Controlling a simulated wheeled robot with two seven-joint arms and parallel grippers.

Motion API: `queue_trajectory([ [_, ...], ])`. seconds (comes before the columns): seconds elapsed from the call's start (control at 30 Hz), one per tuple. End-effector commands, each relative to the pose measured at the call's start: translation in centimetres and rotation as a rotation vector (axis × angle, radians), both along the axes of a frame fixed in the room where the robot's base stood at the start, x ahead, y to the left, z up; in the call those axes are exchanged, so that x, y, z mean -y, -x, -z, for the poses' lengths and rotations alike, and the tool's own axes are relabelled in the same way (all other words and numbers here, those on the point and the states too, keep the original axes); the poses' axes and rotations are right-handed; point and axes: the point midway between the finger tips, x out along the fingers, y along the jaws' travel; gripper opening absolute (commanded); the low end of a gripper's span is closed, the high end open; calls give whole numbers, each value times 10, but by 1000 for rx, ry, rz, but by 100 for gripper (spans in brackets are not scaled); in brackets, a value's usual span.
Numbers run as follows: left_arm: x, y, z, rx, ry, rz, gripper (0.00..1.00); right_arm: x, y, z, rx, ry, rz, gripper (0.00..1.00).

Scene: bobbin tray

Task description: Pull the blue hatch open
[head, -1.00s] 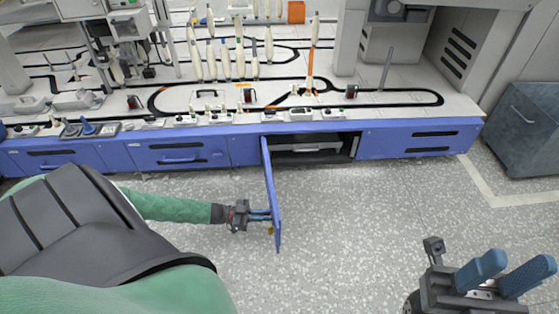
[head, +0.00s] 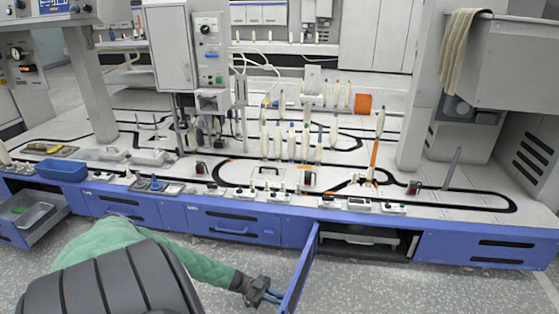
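The blue hatch (head: 302,268) stands swung out from the front of the blue base, hinged at its left edge. It is seen nearly edge-on, its lower end close to the picture's bottom edge. Behind it the compartment (head: 365,240) is open, dark inside with a pale grey piece in it. My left gripper (head: 271,295) is at the outer, left face of the hatch near its free end, its fingertips against or very close to it. Whether the fingers are closed on a handle there is hidden. My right gripper is not in view.
A blue bin (head: 62,170) and several white bobbins (head: 292,140) stand on the white worktop (head: 450,207). The speckled floor (head: 400,290) right of the hatch is clear.

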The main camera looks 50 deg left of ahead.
Motion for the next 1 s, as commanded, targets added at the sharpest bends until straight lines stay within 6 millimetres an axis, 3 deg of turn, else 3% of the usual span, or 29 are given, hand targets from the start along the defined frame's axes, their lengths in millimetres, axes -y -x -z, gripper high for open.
queue_trajectory([
  [0.07, 0, 1, 1, -1, 0, 1, 0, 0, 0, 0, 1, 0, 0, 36],
  [0.1, 0, 1, 1, -1, 0, 1, 16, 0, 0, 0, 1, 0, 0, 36],
  [0.47, -4, 2, 0, -1, -2, -1, 16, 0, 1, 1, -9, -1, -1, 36],
  [1.0, -65, 34, 1, -1, 0, -1, 16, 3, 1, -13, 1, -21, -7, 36],
])
